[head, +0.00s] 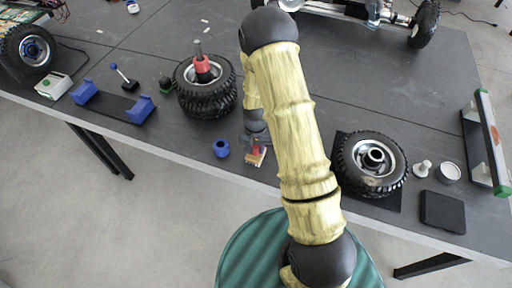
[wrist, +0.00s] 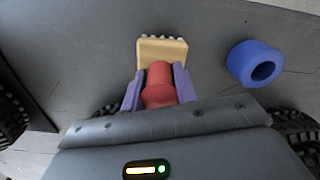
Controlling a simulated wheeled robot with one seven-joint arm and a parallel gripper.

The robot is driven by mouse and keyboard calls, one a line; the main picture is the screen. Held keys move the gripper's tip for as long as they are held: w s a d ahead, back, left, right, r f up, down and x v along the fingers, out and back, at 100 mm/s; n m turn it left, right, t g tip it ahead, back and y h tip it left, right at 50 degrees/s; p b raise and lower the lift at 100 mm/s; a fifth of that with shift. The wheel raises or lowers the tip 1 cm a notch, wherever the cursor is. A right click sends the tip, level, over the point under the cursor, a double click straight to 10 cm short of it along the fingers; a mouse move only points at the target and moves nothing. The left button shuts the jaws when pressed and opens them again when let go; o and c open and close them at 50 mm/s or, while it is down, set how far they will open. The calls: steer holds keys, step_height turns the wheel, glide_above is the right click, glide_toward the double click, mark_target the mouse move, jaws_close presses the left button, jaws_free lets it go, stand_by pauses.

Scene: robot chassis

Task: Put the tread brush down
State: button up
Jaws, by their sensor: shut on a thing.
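The tread brush (wrist: 162,52) has a tan block with pale bristles and a red handle. My gripper (wrist: 160,92) is shut on the red handle, with a purple finger on each side. In the head view the brush (head: 256,157) shows small, near the table's front edge, below my gripper (head: 257,143). The bristles point away from my gripper in the wrist view. I cannot tell whether the brush touches the table (head: 300,160) or is just above it.
A blue ring (head: 221,148) lies just left of the brush; it also shows in the wrist view (wrist: 254,63). Stacked tires (head: 207,100) stand left behind it. A wheel (head: 370,163) lies on a dark mat to the right.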

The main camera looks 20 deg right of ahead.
steer(key=o, duration=1.1)
steer(key=shift+f, duration=0.1)
step_height(320, 180, up, 12)
steer(key=shift+r+b, duration=0.15)
steer(key=shift+b, duration=0.65)
steer(key=s+r+n+t, duration=0.2)
steer(key=s+r+n, duration=0.1)
steer(key=s+r, duration=0.7)
steer(key=s, duration=0.4)
steer(key=shift+s+n+t, duration=0.15)
steer(key=shift+n+t, duration=0.15)
